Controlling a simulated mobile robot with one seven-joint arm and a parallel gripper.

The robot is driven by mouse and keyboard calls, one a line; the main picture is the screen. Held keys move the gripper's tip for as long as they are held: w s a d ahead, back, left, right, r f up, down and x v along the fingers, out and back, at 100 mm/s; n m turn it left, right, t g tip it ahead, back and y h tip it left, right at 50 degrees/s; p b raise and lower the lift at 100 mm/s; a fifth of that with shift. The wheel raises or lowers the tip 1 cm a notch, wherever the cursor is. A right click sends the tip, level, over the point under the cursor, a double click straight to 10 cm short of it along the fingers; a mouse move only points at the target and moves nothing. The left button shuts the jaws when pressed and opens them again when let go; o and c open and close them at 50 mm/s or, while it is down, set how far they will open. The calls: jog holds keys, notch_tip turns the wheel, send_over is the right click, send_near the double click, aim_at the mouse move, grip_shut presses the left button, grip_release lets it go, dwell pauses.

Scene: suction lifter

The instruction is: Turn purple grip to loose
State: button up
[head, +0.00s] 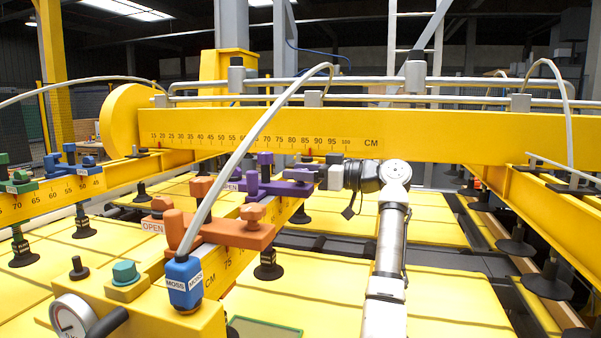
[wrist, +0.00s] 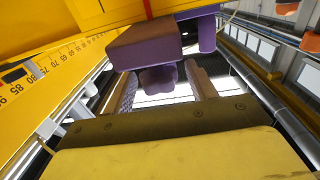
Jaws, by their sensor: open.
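The purple grip (head: 265,184) sits on the yellow beam at the middle of the head view, with a white OPEN label at its left end. My gripper (head: 322,175) is at its right end, pointing left. In the wrist view, my gripper (wrist: 161,88) is open, with a finger on either side of a small purple knob (wrist: 158,80). A larger purple block (wrist: 145,42) lies across above the knob. A gap shows on each side of the knob; whether the fingertips reach past it I cannot tell.
An orange grip (head: 225,232) with an OPEN label is in front, near a blue MOSS-labelled hose fitting (head: 184,283). Green (head: 18,183) and blue (head: 75,165) grips are on the left beam. A yellow scale beam (head: 400,136) runs close behind my gripper.

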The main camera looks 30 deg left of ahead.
jog(key=b+v, duration=0.4)
jog(key=v, duration=0.9)
jog(key=shift+d, duration=0.35)
